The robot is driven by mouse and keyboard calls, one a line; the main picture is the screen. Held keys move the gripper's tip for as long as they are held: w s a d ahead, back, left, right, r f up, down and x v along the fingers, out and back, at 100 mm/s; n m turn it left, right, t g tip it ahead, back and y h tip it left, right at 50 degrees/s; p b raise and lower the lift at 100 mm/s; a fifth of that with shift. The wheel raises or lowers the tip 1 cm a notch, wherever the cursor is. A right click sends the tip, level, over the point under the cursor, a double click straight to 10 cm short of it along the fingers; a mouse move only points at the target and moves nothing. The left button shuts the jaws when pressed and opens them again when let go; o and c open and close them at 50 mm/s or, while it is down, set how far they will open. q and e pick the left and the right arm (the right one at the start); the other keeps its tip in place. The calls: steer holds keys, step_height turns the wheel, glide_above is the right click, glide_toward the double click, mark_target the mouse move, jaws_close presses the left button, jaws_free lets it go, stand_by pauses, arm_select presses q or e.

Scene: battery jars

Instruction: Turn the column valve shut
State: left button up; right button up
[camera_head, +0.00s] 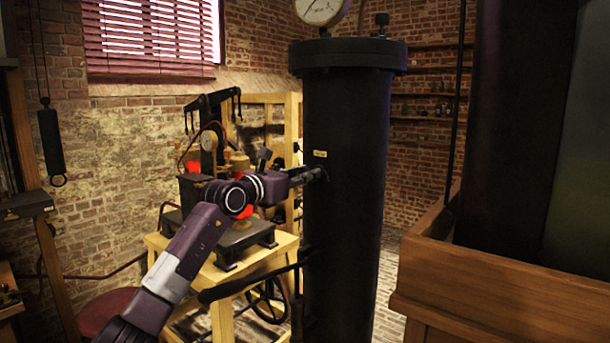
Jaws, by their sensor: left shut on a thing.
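A tall black column (345,230) with a flanged top stands upright in the middle of the view. A small pale label (320,153) is on its front left side. My left gripper (318,174) reaches in from the left and its fingertips are at the column's left side, just below the label. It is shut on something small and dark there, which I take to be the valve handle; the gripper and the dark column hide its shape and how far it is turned. My right gripper is not in view.
A round gauge (319,10) sits above the column. A wooden stand (225,280) with black apparatus is behind my left arm. A wooden crate (500,290) fills the right side. A dark weight (50,143) hangs at the far left.

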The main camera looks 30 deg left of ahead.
arm_select(q)
steer(key=m+b, duration=0.1)
steer(key=m, duration=0.2)
steer(key=shift+m, duration=0.3)
steer(key=m+b, duration=0.1)
steer(key=m, duration=0.3)
steer(key=shift+d+m, duration=0.1)
steer(key=shift+m, duration=0.2)
steer(key=m, duration=0.4)
steer(key=shift+f, duration=0.1)
steer(key=shift+d+f+m+b, duration=0.1)
steer(key=shift+m+b, duration=0.2)
steer(key=shift+m, duration=2.2)
steer(key=o, duration=1.1)
steer(key=shift+s+a, duration=0.15)
steer(key=shift+s, duration=1.85)
steer(key=shift+s+a, duration=0.2)
steer(key=shift+s, duration=1.85)
steer(key=shift+s+a, duration=0.15)
steer(key=shift+s, duration=1.85)
